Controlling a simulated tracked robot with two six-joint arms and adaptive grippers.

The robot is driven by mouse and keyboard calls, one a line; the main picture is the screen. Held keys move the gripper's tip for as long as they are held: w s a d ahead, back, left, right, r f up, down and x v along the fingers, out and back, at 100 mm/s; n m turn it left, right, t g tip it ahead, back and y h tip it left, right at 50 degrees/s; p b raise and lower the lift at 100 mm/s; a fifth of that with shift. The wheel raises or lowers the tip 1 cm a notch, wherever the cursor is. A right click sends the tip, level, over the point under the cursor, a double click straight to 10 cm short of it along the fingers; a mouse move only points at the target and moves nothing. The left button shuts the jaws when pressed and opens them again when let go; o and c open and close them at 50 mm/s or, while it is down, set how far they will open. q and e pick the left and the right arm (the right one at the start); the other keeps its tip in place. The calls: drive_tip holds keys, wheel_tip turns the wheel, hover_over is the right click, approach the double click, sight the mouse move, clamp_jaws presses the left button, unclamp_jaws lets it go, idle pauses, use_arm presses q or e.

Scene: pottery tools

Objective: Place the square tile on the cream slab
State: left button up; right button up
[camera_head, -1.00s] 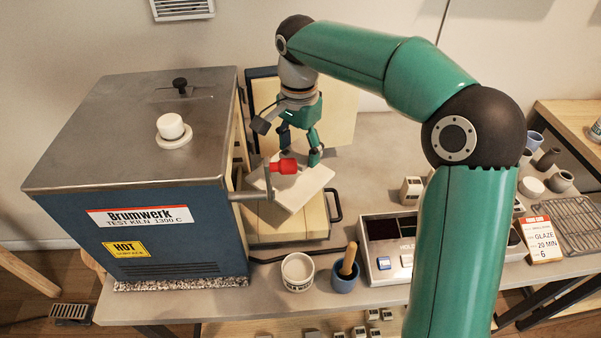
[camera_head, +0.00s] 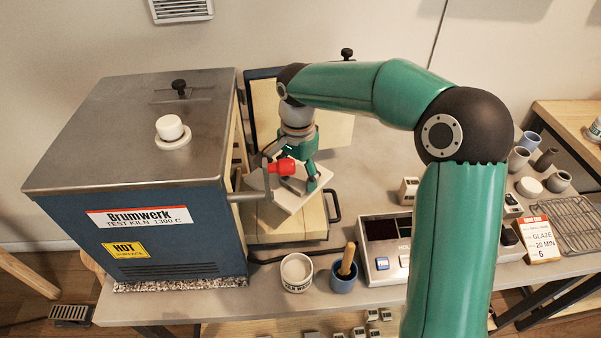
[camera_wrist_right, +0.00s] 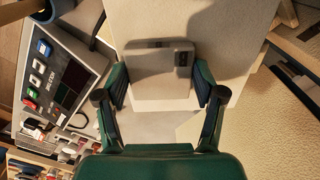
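The square tile (camera_wrist_right: 158,72) is a pale grey-beige block with a small dark mark near one corner. In the right wrist view it sits between the two pads of my right gripper (camera_wrist_right: 161,85), which press against its opposite sides. The cream slab (camera_wrist_right: 235,25) lies directly beneath it. In the head view the slab (camera_head: 283,203) rests on a light block beside the kiln, and my right gripper (camera_head: 301,186) points down over it. The tile is mostly hidden there by fingers and the red knob. I cannot tell whether the tile touches the slab. My left gripper is out of view.
The blue kiln (camera_head: 170,235) stands at left, its red-knobbed handle (camera_head: 283,167) close in front of my gripper.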

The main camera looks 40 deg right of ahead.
sight(299, 178)
drive_tip(key=o, duration=0.4)
drive_tip(key=shift+r, duration=0.1)
wheel_tip(299, 178, up, 12)
idle(0.5)
idle(0.5)
